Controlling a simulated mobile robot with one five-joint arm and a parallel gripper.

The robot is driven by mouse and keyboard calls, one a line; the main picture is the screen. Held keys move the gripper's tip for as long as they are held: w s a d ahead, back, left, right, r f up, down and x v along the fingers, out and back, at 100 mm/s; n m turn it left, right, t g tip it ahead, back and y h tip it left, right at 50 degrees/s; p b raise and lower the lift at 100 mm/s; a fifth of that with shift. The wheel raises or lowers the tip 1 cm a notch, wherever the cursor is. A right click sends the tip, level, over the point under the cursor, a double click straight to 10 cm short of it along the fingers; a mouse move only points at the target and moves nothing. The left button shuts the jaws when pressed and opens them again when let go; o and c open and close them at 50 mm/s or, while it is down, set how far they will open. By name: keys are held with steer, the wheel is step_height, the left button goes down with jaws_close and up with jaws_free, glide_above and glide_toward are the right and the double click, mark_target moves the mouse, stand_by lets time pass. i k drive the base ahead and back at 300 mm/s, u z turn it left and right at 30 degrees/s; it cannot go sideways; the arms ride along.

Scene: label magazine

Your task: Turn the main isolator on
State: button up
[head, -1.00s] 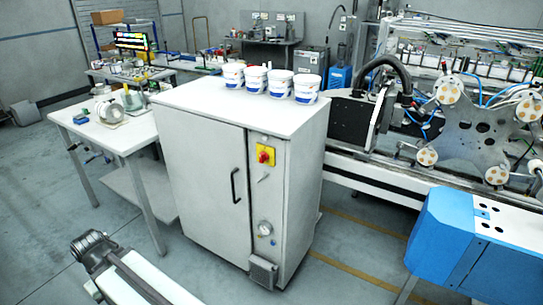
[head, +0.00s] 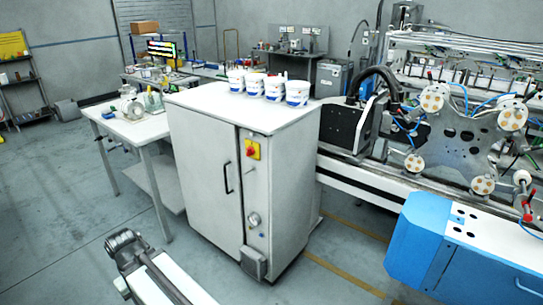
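The main isolator (head: 251,150) is a red rotary knob on a yellow plate, high on the narrow front strip of a white cabinet (head: 203,165). The knob's exact angle is too small to tell. My arm reaches in from the bottom edge, left of centre. My gripper (head: 122,240) is at its far end, low in front of the cabinet and left of it, well apart from the isolator. Whether its fingers are open or shut does not show.
The cabinet has a black door handle (head: 228,178), a gauge (head: 254,219) and several white tubs (head: 272,88) on top. A white table (head: 140,131) stands left, a blue machine cover (head: 430,240) right. Floor is free at the left and before the cabinet.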

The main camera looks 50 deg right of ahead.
mark_target(250, 151)
steer(key=u, duration=0.15)
steer(key=i, duration=0.85)
steer(key=z, duration=0.05)
